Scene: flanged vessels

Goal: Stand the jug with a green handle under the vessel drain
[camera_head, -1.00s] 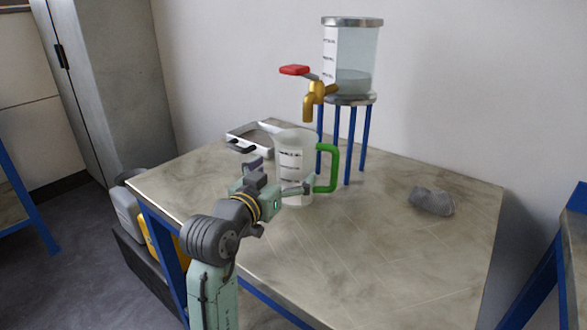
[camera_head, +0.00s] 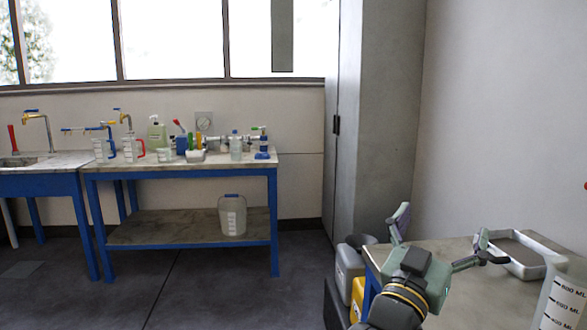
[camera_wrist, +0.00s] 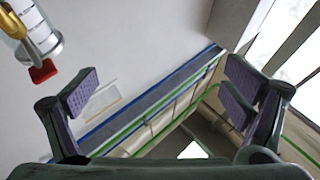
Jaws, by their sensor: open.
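The clear measuring jug (camera_head: 565,300) stands on the near table at the right edge of the head view. It is cut off there, and its green handle is out of frame. My gripper (camera_head: 441,238) is open and empty to the left of the jug, apart from it in the picture. In the wrist view my gripper's fingers (camera_wrist: 165,95) are spread with nothing between them. The vessel (camera_wrist: 20,28) shows at the top left of the wrist view, with its yellow drain tap (camera_wrist: 40,30) and red lever (camera_wrist: 43,71).
A grey tray (camera_head: 525,252) lies on the near table (camera_head: 480,300) behind my gripper. A tall grey cabinet (camera_head: 375,120) stands behind. A far bench (camera_head: 180,168) holds jugs with red and blue handles, bottles and other items. Containers (camera_head: 350,268) stand left of the near table.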

